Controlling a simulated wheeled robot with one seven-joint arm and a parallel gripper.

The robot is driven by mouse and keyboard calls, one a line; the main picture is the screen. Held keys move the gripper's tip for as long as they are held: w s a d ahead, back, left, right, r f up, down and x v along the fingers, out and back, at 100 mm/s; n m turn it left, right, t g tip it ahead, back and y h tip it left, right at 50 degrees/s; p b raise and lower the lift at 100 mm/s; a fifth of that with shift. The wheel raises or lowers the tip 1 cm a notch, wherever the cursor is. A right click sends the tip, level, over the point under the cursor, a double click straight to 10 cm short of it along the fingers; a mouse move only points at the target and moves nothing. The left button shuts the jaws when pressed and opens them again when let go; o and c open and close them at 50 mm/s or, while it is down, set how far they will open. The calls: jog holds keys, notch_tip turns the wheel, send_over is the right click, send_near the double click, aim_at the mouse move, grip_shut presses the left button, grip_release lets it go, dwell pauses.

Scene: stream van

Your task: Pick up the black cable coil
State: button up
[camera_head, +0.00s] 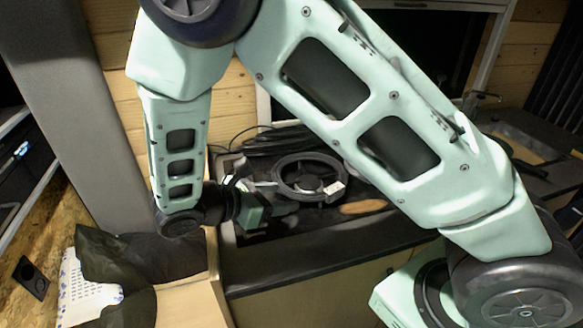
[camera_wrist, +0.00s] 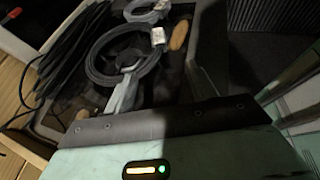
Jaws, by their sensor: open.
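The black cable coil (camera_head: 309,195) lies as a round ring with a white tag in a dark open bin (camera_head: 300,262) in the head view. In the wrist view the coil (camera_wrist: 98,68) fills the upper middle, its tag at the upper right. My gripper (camera_head: 268,203) is open, at the left of the coil and close to it, and holds nothing. Its fingertips are hard to make out against the dark bin. I cannot tell whether they touch the coil. A pale strip (camera_wrist: 124,92) crosses the coil's near side in the wrist view.
Loose black cables (camera_head: 270,140) lie along the bin's back, on the left in the wrist view. A second, greyer coil (camera_wrist: 148,9) and a wooden-handled item (camera_head: 363,206) lie beside the coil. My arm hides the right.

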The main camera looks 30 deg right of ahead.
jog(key=p, duration=0.4)
send_near(332, 189)
jog(key=x, duration=0.4)
jog(key=p+x, duration=0.2)
jog(key=x, duration=0.2)
jog(key=shift+d+r, duration=0.1)
jog(key=shift+d, duration=0.05)
jog(key=shift+w+d+f, duration=0.1)
jog(key=shift+d+f, duration=0.25)
grip_shut()
